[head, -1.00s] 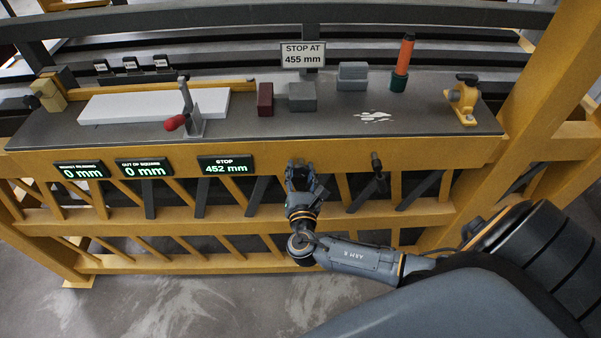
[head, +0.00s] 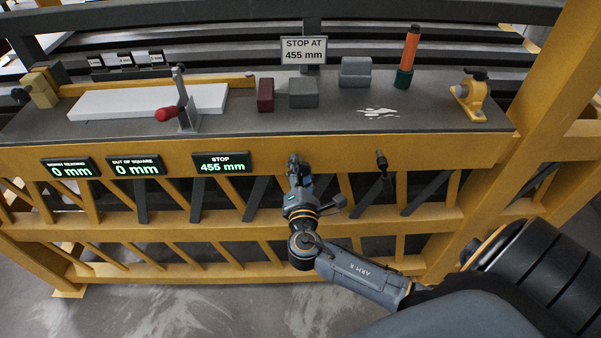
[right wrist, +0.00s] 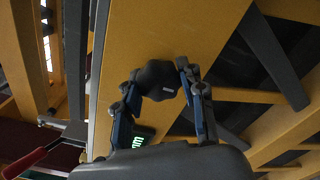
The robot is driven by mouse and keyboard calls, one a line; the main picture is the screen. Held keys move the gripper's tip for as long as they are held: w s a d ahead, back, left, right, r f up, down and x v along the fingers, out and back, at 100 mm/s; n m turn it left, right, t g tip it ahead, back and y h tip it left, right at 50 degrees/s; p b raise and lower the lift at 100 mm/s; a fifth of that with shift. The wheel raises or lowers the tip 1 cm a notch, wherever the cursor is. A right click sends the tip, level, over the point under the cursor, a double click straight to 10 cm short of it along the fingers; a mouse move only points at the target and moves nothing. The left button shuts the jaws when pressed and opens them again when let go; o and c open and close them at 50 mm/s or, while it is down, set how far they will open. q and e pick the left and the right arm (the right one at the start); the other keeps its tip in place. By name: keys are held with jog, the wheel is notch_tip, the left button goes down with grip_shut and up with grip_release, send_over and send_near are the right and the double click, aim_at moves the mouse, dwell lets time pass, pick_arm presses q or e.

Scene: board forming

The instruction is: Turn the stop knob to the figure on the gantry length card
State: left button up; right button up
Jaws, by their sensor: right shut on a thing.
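The gantry length card (head: 303,51) stands at the back of the bench and reads "STOP AT 455 mm". The stop display (head: 222,163) on the bench's front rail reads 455 mm. My right gripper (head: 295,165) is at the front rail, right of that display. In the right wrist view the dark stop knob (right wrist: 160,80) sits between the fingers of my right gripper (right wrist: 161,88), which is shut on it. In the head view the gripper mostly hides the knob. My left gripper is not in view.
A second dark knob (head: 381,162) sticks out of the rail to the right. A red-handled clamp (head: 183,108), a white board (head: 120,102), grey blocks (head: 304,93) and an orange-and-green tool (head: 408,57) are on the bench top. Two other displays read 0 mm.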

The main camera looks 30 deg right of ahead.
dwell(0.3)
jog(key=o, duration=1.2)
jog(key=v, duration=1.2)
jog(key=shift+d, duration=0.1)
